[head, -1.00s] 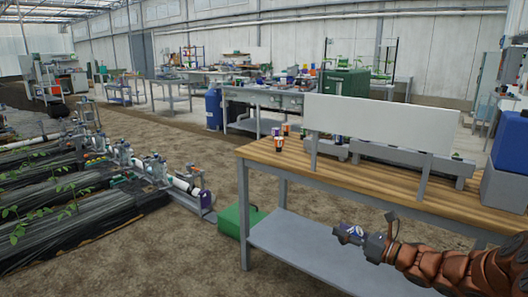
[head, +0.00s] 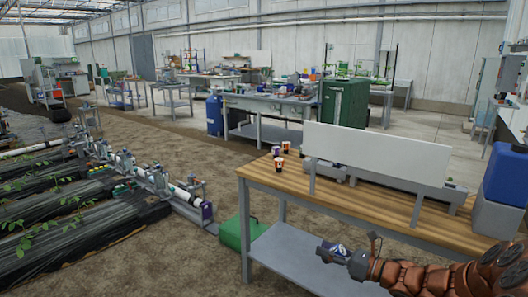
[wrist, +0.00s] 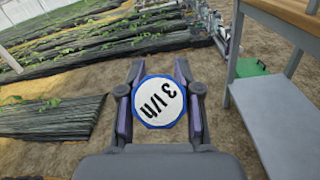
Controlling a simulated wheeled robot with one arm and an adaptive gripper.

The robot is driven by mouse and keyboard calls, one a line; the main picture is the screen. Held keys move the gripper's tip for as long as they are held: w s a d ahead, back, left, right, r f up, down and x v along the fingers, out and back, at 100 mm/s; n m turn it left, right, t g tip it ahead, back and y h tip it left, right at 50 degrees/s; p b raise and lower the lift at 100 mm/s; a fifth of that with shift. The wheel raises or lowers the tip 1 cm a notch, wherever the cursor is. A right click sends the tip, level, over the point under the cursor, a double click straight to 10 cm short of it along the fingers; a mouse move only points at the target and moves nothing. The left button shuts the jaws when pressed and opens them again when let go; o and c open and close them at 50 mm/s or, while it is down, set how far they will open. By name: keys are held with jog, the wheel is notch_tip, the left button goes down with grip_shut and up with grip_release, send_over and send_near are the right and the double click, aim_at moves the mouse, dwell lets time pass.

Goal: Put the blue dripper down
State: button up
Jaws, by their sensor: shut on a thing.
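The blue dripper (wrist: 158,102) is between the two fingers of my gripper (head: 332,251). In the wrist view it shows a white round face marked "3 l/h" with a blue rim. The fingers press on its left and right sides. In the head view my gripper is in front of the wooden-topped workbench (head: 240,172), at about the height between its top and lower shelf; the dripper itself is hard to make out there.
A white panel (head: 375,157) and a blue container (head: 505,175) are on the bench. A green box (head: 240,232) sits on the ground by its left leg. Planted rows (head: 60,235) lie left, with bare ground between.

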notch_tip(320, 180, up, 11)
jog(key=p, duration=1.4)
jog(key=shift+f, duration=0.15)
jog(key=shift+s, duration=0.1)
